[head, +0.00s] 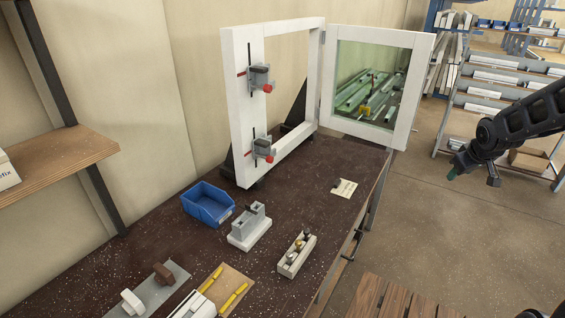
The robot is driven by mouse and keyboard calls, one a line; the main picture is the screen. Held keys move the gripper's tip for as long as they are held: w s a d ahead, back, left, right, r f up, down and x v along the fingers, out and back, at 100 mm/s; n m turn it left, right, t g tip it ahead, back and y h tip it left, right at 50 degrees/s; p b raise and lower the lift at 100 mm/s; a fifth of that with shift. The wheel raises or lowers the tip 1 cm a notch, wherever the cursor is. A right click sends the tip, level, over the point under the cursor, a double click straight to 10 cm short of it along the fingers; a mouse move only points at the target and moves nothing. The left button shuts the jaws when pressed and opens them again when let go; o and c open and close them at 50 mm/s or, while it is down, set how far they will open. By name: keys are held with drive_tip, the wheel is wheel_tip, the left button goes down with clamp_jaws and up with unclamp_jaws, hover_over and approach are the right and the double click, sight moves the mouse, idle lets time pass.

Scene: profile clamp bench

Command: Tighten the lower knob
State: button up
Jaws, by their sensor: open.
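The lower knob (269,158) is small and red. It sits on a grey clamp block (261,147) low on the left post of a white upright frame (240,120). A matching upper knob (267,88), also red, is on a similar block (260,77) higher on the same post. My gripper (474,178) is at the right side of the head view, over the floor, open and empty. It is well apart from the frame and both knobs.
A glazed sash (408,40) stands swung open at the frame's right. On the dark bench (300,212) are a blue bin (207,204), a grey block fixture (249,232), a tray with small parts (297,256), a paper tag (344,188) and yellow-handled tools (232,298). Shelving stands behind.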

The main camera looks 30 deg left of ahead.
drive_tip(key=w+a+f+n+y, duration=0.1)
drive_tip(key=a+f+n+y, duration=0.1)
drive_tip(key=a+f, duration=0.35)
drive_tip(key=a+f+n+y, duration=0.1)
drive_tip(key=a+f+n, duration=0.1)
drive_tip(key=a, duration=0.6)
drive_tip(key=n+g+y, duration=0.4)
drive_tip(key=g+y, duration=0.1)
drive_tip(key=y, duration=0.9)
approach(272, 160)
drive_tip(key=a, duration=0.8)
drive_tip(key=shift+w+a+r, duration=0.15)
drive_tip(key=shift+w+a, duration=0.05)
drive_tip(key=shift+a, duration=0.2)
drive_tip(key=shift+c, duration=0.5)
drive_tip(key=c, duration=0.9)
